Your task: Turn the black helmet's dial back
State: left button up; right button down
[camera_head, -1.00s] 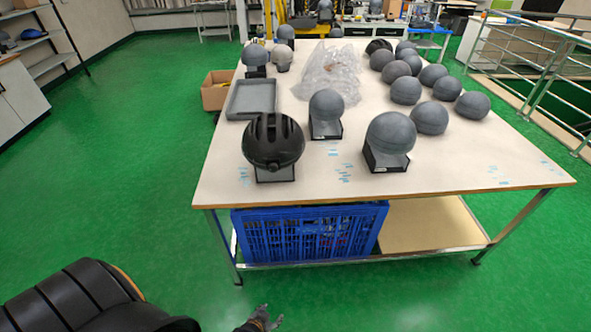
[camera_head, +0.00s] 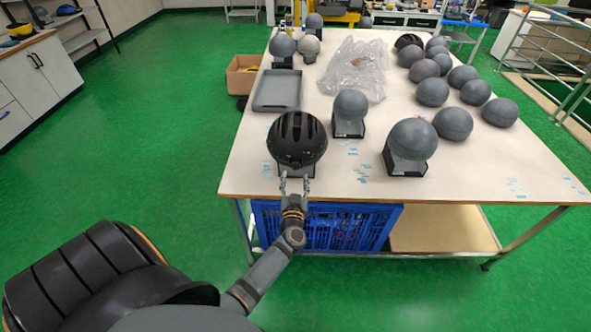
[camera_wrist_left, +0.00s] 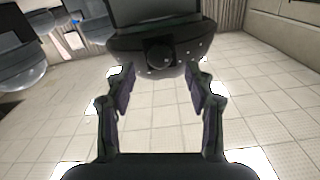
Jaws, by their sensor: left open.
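The black helmet (camera_head: 297,138) sits on a dark stand (camera_head: 294,170) near the front left edge of the table. My left gripper (camera_head: 295,181) reaches up from below, in front of the stand, with its two fingers apart and nothing between them. In the left wrist view, the dark helmet rim (camera_wrist_left: 190,52) shows ahead of the open left gripper (camera_wrist_left: 160,82). A round dark dial (camera_wrist_left: 159,55) is on it, roughly centred just beyond the fingertips. The fingers look apart from the dial. My right gripper is not in view.
Grey balls on stands (camera_head: 412,140) (camera_head: 350,108) are to the right of the helmet. A grey tray (camera_head: 277,92) lies behind it. A crumpled plastic bag (camera_head: 355,70) and several loose balls are farther back. A blue crate (camera_head: 345,232) is under the table (camera_head: 470,180).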

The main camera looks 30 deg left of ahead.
aim_at(296, 168)
pick_arm(q)
jog(key=x, duration=0.4)
jog(key=shift+w+a, duration=0.15)
jog(key=shift+w, duration=0.15)
grip_shut()
